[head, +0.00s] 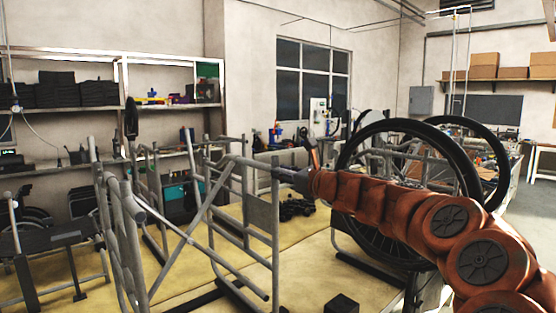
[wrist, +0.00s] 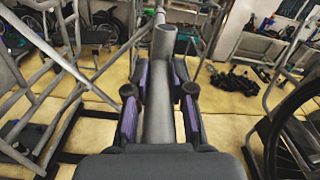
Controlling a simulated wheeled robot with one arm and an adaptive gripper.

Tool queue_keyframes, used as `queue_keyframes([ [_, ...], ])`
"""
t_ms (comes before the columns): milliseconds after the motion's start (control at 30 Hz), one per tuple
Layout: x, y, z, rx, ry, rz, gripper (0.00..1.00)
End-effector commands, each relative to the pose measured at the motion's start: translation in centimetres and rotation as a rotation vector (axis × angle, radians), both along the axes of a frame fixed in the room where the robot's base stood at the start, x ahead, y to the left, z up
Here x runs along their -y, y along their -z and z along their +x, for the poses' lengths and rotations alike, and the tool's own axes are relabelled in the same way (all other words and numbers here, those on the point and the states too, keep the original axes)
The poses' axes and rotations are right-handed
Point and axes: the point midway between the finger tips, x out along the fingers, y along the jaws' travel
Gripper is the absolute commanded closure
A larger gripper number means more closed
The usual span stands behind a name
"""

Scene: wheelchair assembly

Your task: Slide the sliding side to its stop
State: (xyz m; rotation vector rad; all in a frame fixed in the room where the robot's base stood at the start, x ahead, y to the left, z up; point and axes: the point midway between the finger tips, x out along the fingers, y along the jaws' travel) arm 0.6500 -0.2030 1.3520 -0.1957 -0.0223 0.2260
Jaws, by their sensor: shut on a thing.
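The wheelchair frame of grey tubes stands in the middle of the head view. It has a left side (head: 115,225), crossing diagonal tubes (head: 190,218) and a right side (head: 275,232), which I take to be the sliding side. My gripper (head: 290,178) reaches in from the right at the end of a top tube on the right side. In the wrist view my gripper (wrist: 160,92) has its purple-padded fingers on both sides of a thick grey tube (wrist: 164,45), shut on it. The stop cannot be made out.
A large black wheel (head: 408,137) stands upright behind my arm. A small black block (head: 342,304) lies on the yellow mat (head: 310,265). Dark small parts (wrist: 235,80) lie on the floor right of the tube. Shelves (head: 75,105) line the back wall.

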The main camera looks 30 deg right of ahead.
Motion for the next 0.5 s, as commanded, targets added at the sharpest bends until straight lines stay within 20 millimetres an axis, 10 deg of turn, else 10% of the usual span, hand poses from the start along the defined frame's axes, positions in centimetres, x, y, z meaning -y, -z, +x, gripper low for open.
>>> queue_keyframes([
  [500, -0.85, 0.08, -0.14, -0.001, -0.004, 0.001, 1.0],
])
